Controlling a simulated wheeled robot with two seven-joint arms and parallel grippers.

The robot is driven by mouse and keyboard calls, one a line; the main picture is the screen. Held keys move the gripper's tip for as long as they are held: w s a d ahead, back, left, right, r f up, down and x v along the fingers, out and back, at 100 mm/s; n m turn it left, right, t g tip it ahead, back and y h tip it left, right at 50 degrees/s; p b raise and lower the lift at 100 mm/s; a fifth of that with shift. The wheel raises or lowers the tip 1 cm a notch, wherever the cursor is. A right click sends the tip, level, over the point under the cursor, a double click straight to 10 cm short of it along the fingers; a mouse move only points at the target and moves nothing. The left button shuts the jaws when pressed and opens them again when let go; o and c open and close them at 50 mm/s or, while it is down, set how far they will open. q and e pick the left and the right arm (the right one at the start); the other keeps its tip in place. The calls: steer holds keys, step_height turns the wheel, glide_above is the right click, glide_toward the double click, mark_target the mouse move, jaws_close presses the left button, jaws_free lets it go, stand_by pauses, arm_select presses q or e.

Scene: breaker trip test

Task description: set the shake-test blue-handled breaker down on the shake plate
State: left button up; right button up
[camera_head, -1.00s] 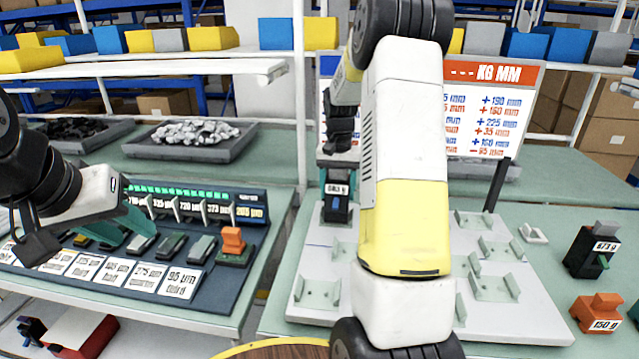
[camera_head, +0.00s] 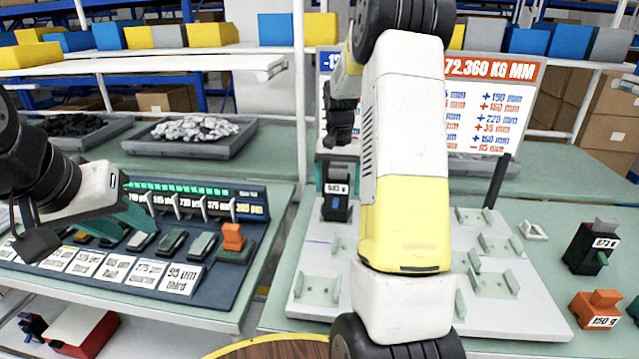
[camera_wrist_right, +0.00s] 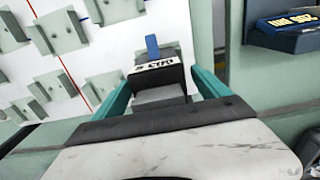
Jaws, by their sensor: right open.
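The breaker (camera_head: 336,207) is a dark block with a white weight label and a small blue handle. It stands at the far left part of the white shake plate (camera_head: 318,262). In the right wrist view the breaker (camera_wrist_right: 158,74) shows its blue handle pointing away from my gripper. My right gripper (camera_head: 335,170) is just above it, and its teal fingers are spread on either side with gaps. The breaker's underside is hidden. My left gripper (camera_head: 132,222) hovers over the left-hand panel; its jaw gap is unclear.
The plate carries several pale green brackets (camera_head: 490,284) and a black upright post (camera_head: 497,182). A dark weight (camera_head: 590,248) and an orange weight (camera_head: 598,308) stand to its right. The left panel (camera_head: 222,275) holds a row of small blocks and label cards.

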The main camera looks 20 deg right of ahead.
mark_target(338, 166)
steer(key=shift+r, duration=3.15)
steer(key=s+a+r+n+t, duration=0.1)
steer(key=s+a+r+t, duration=0.1)
steer(key=s+a+r, duration=0.4)
steer(key=s+a+r+n+t, duration=0.1)
steer(key=s+a, duration=0.1)
steer(key=s, duration=0.4)
steer(key=s+a+r+n+t+y, duration=0.1)
steer(key=s+a+n, duration=0.1)
steer(key=s, duration=0.5)
steer(key=s+a+r+n+t+y, duration=0.1)
steer(key=s+a+t, duration=0.1)
steer(key=s+a, duration=0.2)
steer(key=s, duration=0.2)
steer(key=shift+s+r+n, duration=0.3)
steer(key=shift+r, duration=0.05)
steer(key=shift+s+a+f, duration=0.2)
steer(key=shift+s+a, duration=0.05)
steer(key=shift+s, duration=0.2)
steer(key=shift+c, duration=0.3)
